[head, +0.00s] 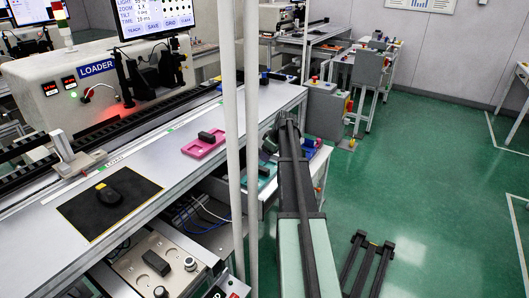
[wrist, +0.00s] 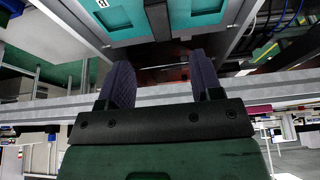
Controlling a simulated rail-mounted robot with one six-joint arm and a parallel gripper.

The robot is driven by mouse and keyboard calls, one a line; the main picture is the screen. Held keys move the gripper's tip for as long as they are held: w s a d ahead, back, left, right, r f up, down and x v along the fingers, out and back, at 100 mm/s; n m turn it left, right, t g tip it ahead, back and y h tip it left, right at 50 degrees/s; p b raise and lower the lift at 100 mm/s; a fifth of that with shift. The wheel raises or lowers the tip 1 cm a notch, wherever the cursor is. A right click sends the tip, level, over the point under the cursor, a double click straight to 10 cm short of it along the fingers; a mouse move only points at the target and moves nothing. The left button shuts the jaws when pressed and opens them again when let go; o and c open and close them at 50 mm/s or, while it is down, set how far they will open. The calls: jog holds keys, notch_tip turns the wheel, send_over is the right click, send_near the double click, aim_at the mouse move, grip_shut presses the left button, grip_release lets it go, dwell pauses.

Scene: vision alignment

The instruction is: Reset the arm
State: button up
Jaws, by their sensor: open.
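My arm rises from the bottom middle of the head view, beside the long bench. In the wrist view my gripper (wrist: 162,78) shows two dark, ribbed fingers spread well apart with nothing between them. A teal tray (wrist: 125,40) lies beyond the fingertips at the top of that view, apart from them. I cannot make out the fingers clearly in the head view, where the arm's far end is dark and small.
Pale vertical posts (head: 230,120) stand between bench and arm. Green floor (head: 430,190) is open to the right.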

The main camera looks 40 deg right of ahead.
aim_at(261, 167)
jog(key=shift+s+d+r, duration=0.1)
jog(key=shift+s+r, duration=0.1)
jog(key=shift+r, duration=0.35)
jog(key=shift+f, duration=0.1)
jog(key=b+x, duration=1)
jog(key=x, duration=0.1)
jog(key=shift+w, duration=0.1)
jog(key=shift+r+p, duration=0.35)
jog(key=shift+r, duration=0.2)
jog(key=shift+f, duration=0.1)
